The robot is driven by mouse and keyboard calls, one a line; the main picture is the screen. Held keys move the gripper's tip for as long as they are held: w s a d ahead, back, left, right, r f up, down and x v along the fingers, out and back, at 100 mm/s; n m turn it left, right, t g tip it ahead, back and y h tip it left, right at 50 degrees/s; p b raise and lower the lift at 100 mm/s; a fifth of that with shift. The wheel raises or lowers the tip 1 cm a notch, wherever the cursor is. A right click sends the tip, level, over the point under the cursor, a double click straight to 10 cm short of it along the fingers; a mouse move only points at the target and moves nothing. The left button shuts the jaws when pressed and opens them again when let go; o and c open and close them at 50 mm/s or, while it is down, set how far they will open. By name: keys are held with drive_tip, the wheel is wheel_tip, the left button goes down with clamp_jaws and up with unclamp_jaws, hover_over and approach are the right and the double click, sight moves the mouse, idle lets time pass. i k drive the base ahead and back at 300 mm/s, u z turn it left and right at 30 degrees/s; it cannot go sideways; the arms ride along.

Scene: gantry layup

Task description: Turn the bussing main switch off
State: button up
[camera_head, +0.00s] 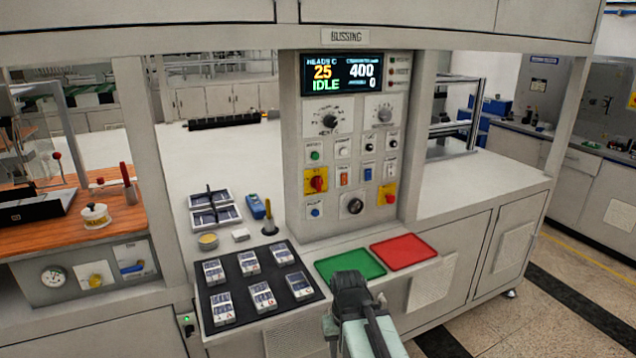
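The bussing station's control panel (352,150) stands upright under the "BUSSING" sign (346,37). Two red controls on yellow plates show on it: a rotary-looking knob (317,183) at left and a smaller red control (388,195) at lower right. Their labels are too small to read, so I cannot tell which is the main switch. My gripper (349,283) is low in front of the counter, below the panel and apart from both red controls. Its fingers are not clear enough to tell open from shut.
A green tray (350,264) and a red tray (404,251) lie on the counter below the panel. A black mat (238,300) with several small modules lies left. A handled tool (269,216) stands near the panel's left side. Posts flank the bay.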

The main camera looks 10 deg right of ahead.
sight(316, 182)
drive_tip(key=u, duration=2.25)
drive_tip(key=k, duration=0.7)
drive_tip(key=z, duration=0.55)
drive_tip(key=i, duration=1)
